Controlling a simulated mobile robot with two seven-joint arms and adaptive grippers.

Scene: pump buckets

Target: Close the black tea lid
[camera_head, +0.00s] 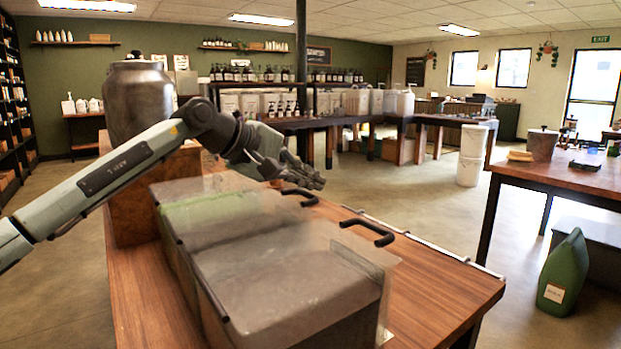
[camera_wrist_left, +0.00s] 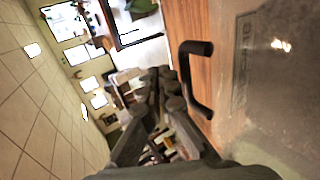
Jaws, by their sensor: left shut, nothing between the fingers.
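Two bins with clear lids stand side by side on a wooden counter. The near bin (camera_head: 285,285) looks grey inside, with a black bar handle (camera_head: 370,232) at its front edge. The far bin (camera_head: 215,210) shows something greenish under its lid, and its black handle (camera_head: 300,196) is at its front right. I cannot read which bin is the black tea, nor tell how fully each lid sits. My left gripper (camera_head: 312,178) is shut and empty, just above and beyond the far handle. In the left wrist view, the gripper (camera_wrist_left: 163,78) is beside a black handle (camera_wrist_left: 198,78), apparently not gripping it.
A large metal urn (camera_head: 140,100) stands on a wooden block behind the bins. The counter (camera_head: 440,290) is bare to the right of the bins. A second wooden table (camera_head: 560,178) is at the right, with a green jug (camera_head: 566,275) on the floor near it.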

